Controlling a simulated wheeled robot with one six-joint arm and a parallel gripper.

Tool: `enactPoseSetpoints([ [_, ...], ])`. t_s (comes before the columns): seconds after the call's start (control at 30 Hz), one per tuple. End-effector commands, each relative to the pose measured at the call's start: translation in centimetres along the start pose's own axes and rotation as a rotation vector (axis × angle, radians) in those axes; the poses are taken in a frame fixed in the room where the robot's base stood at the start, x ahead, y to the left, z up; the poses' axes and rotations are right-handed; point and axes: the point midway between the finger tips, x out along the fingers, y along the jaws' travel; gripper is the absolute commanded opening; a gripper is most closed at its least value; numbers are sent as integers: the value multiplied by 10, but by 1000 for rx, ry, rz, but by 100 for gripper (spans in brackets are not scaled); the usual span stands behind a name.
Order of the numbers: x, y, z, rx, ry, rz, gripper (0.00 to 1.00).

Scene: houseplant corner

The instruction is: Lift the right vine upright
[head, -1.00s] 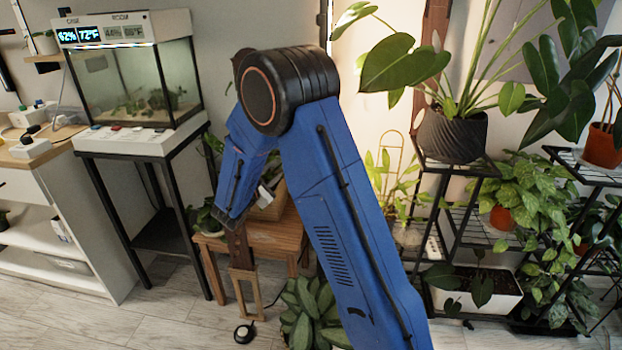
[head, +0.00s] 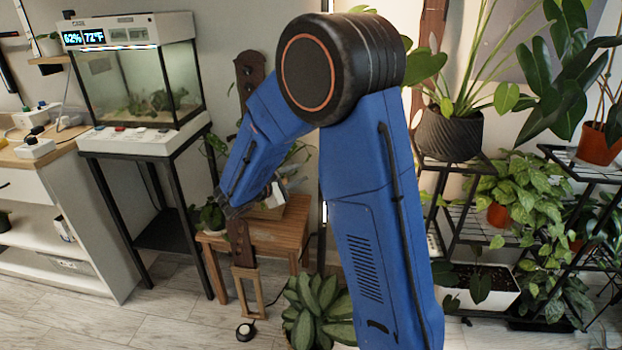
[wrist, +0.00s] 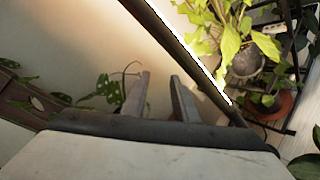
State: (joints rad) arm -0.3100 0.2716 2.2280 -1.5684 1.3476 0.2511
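In the wrist view a vine with holed green leaves (wrist: 108,89) hangs to the left of my gripper (wrist: 161,78). In the head view some vine leaves (head: 299,152) show behind my blue forearm, above the wooden stool (head: 288,232). More leaves (head: 212,215) hang at the stool's left. My forearm hides much of the plant, and my fingers are not clear in the head view.
A brown board with holes (head: 250,85) stands behind my arm and also shows in the wrist view (wrist: 22,102). A glass tank (head: 140,85) is at left. Black plant shelves (head: 470,160) stand at right. A striped-leaf plant (head: 318,312) sits on the floor in front.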

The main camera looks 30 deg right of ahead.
Motion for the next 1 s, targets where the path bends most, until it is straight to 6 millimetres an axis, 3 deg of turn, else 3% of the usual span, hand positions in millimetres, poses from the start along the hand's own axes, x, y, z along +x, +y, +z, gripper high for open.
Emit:
enactPoseSetpoints([
  [0.2, 1, -13, 31, 48, -10, -84, 26],
  [0.4, 0, -22, 49, 80, -12, -139, 26],
  [1.0, 0, -26, 55, 91, -13, -159, 26],
])
